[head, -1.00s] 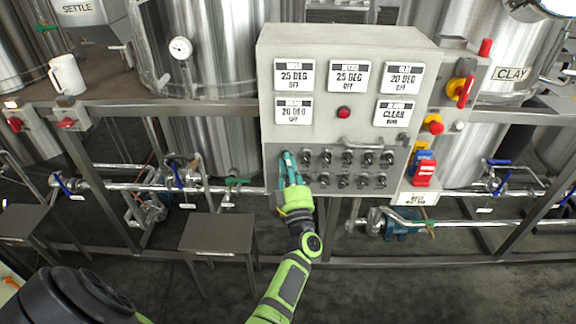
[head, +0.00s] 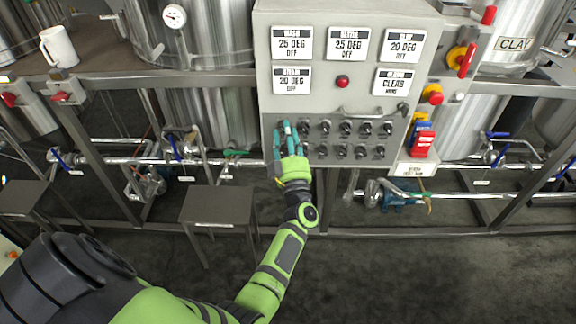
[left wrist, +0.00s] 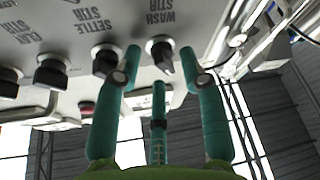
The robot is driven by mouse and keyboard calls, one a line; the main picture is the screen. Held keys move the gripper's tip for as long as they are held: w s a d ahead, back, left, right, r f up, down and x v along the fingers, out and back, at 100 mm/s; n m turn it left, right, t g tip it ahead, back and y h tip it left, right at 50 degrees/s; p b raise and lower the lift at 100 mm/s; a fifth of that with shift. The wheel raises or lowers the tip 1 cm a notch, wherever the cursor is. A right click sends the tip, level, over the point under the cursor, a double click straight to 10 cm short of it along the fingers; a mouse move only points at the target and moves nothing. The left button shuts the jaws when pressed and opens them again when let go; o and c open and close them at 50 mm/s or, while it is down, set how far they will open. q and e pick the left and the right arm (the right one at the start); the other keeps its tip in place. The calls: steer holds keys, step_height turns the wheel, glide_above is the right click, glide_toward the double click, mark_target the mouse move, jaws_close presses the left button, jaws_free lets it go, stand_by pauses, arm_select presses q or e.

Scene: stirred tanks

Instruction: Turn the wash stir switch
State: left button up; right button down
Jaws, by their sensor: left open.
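The wash stir switch is a black knob (left wrist: 162,55) with an upside-down WASH STIR label beside it in the left wrist view. It is the rightmost of a row there. My left gripper (left wrist: 160,68) is open, with teal fingertips on either side of this knob and a third finger below it in the picture. I cannot tell whether any finger touches the knob. In the head view, my left gripper (head: 287,132) is at the left end of the switch rows on the grey control panel (head: 343,105), covering part of them. My right gripper is not in view.
The settle stir knob (left wrist: 106,60) is close beside the left fingertip. A grey stool (head: 217,205) stands below, left of my arm.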

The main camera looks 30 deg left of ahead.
arm_select(q)
steer(key=m+t+h+p, duration=0.1)
steer(key=m+h, duration=0.1)
steer(key=m, duration=0.2)
steer(key=m+t+h+p, duration=0.1)
steer(key=m+h, duration=0.1)
steer(key=m, duration=0.3)
steer(key=m+t+h+p, duration=0.1)
steer(key=m, duration=0.3)
steer(key=shift+s+a+t+h, duration=0.2)
steer(key=shift+a+t+h, duration=0.2)
steer(key=m+h+p, duration=0.1)
steer(key=m, duration=0.2)
steer(key=s+d+f+h+b, duration=0.1)
steer(key=s+d+f+b, duration=0.15)
steer(key=s, duration=0.45)
steer(key=s+d+f+g+h, duration=0.1)
steer(key=d+f+h, duration=0.1)
steer(key=f, duration=0.6)
steer(key=s+d+f+m+g+h+b, duration=0.1)
steer(key=d+f+g, duration=0.1)
steer(key=f, duration=0.6)
steer(key=s+d+f+m+g+h+b, duration=0.1)
steer(key=s+d+f+g+h, duration=0.1)
steer(key=f, duration=0.6)
steer(key=shift+d+f+h, duration=0.3)
steer(key=shift+f, duration=0.05)
